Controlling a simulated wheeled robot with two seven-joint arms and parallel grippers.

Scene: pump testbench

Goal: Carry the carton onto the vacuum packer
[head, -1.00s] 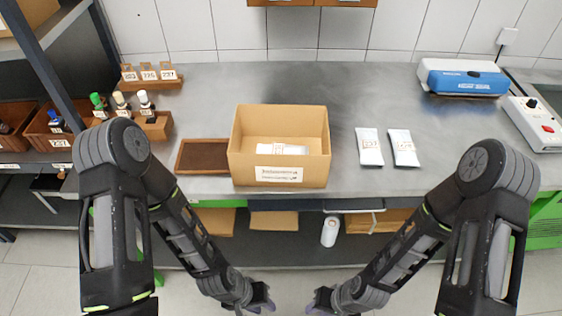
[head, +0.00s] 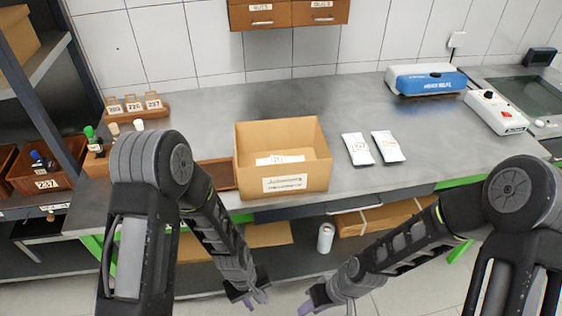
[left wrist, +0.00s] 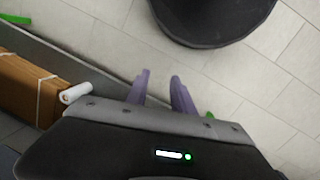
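The open brown carton (head: 283,185) stands upright on the grey bench with a white label on its front and a white pouch (head: 280,159) inside. A grey machine with a dark glassy top (head: 527,96) is at the far right, partly cut off; it may be the vacuum packer, but its name is not readable. My left gripper (head: 256,296) is low in front of the bench, below the carton and apart from it. In the left wrist view its purple fingers (left wrist: 161,83) are apart with nothing between them. My right gripper (head: 304,308) is also low and away from the carton; its finger gap is unclear.
Two white pouches (head: 374,148) lie right of the carton. A brown tray (head: 221,175) is at its left. A blue-white device (head: 427,80) and a white control box (head: 497,111) stand at the back right. A white bottle (head: 326,238) is on the lower shelf. The bench's back middle is clear.

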